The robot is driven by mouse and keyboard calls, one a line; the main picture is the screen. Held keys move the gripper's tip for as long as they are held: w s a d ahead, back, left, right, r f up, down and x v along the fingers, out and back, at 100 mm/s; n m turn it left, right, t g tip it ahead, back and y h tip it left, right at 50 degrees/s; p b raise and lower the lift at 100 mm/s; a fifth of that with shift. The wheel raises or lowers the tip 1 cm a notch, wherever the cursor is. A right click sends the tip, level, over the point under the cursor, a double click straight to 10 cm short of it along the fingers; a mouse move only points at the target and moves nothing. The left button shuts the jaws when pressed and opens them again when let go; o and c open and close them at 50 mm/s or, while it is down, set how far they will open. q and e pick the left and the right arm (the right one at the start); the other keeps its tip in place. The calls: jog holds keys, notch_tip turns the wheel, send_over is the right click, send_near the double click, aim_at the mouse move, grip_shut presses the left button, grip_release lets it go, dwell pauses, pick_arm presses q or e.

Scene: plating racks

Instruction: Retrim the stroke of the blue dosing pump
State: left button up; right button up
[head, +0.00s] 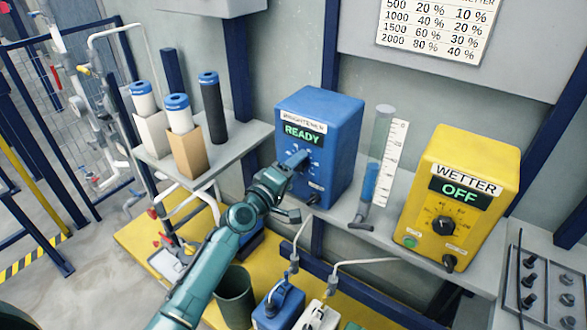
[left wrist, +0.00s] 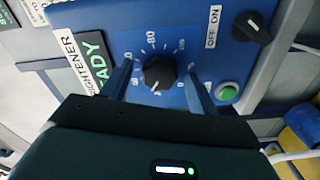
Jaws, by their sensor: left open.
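The blue dosing pump (head: 335,120) stands on the grey shelf, labelled BRIGHTENER, and its display reads READY. My left gripper (head: 297,160) is at its front face and hides most of the dial in the head view. In the left wrist view the black stroke dial (left wrist: 160,73) with its printed scale lies between the two blue fingers of my open left gripper (left wrist: 160,88). I see a gap on each side of the dial. A black OFF/ON switch (left wrist: 252,27) and a green button (left wrist: 228,92) are on the same face. My right gripper is not in view.
A clear measuring tube (head: 379,150) with blue liquid and a scale stands right of the pump. The yellow WETTER pump (head: 465,165) reads OFF. Several filter cartridges (head: 178,113) stand at left. A number chart (head: 437,28) hangs above. Canisters (head: 278,306) sit below.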

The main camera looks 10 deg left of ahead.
pick_arm(q)
jog(key=shift+s, duration=0.1)
jog(key=v, duration=1.3)
jog(key=shift+f, duration=0.1)
jog(key=s+d+f+m+g+y+p, duration=0.1)
jog(key=s+f+m+g, duration=0.2)
jog(key=s+f+m, duration=0.3)
jog(key=s+d+f+m+g+y+p, duration=0.2)
jog(key=s+f+m, duration=0.5)
jog(key=s, duration=0.7)
jog(key=shift+d+f+g, duration=0.2)
jog(key=shift+f+g, duration=0.3)
jog(key=shift+f, duration=0.05)
